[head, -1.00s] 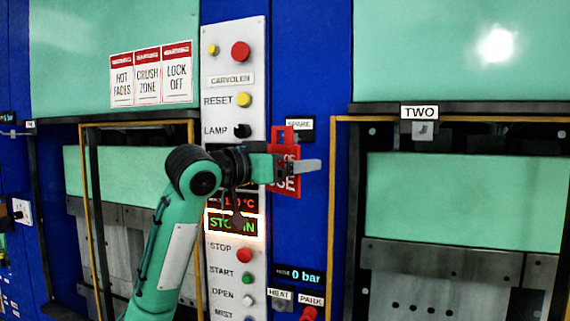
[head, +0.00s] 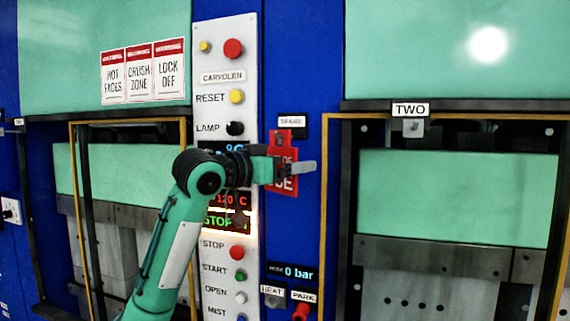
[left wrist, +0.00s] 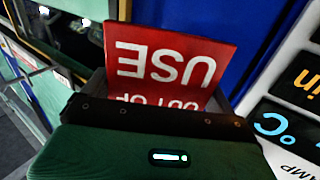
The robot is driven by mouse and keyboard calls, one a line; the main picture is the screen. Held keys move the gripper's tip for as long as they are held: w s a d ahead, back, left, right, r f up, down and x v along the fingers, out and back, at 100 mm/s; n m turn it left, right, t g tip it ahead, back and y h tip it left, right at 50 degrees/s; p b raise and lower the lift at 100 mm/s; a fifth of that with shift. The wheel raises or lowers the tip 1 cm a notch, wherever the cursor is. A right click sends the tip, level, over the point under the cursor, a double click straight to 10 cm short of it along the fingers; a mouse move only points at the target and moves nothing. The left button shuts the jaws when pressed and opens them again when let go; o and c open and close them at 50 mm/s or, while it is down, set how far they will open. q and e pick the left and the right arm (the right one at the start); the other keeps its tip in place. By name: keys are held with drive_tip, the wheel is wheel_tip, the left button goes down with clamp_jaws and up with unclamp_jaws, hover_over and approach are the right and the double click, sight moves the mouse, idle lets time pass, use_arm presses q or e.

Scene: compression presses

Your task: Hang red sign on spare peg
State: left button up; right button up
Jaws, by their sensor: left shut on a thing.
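The red sign (head: 285,177) is upright against or close to the blue panel, just below the label reading SPARE (head: 292,121). My left gripper (head: 300,167) is shut on the sign and covers part of its middle. In the left wrist view the red sign (left wrist: 172,65) appears upside down between the fingers, with the word USE readable. The spare peg itself is hidden behind the sign's top, so I cannot tell whether the sign is on it. My right gripper is not in view.
A white control panel (head: 222,100) with buttons and lit displays stands left of the sign, behind my left arm. Press TWO (head: 450,195) is on the right, with a yellow-edged frame. A HEAT switch (head: 272,300) and a red PARK knob (head: 301,311) sit below.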

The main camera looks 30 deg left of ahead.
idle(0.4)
use_arm(q)
drive_tip(key=o, duration=0.7)
drive_tip(key=shift+w, duration=0.2)
drive_tip(key=shift+f, duration=0.1)
drive_tip(key=b+v, duration=0.7)
drive_tip(key=v, duration=0.7)
drive_tip(key=shift+w, duration=0.1)
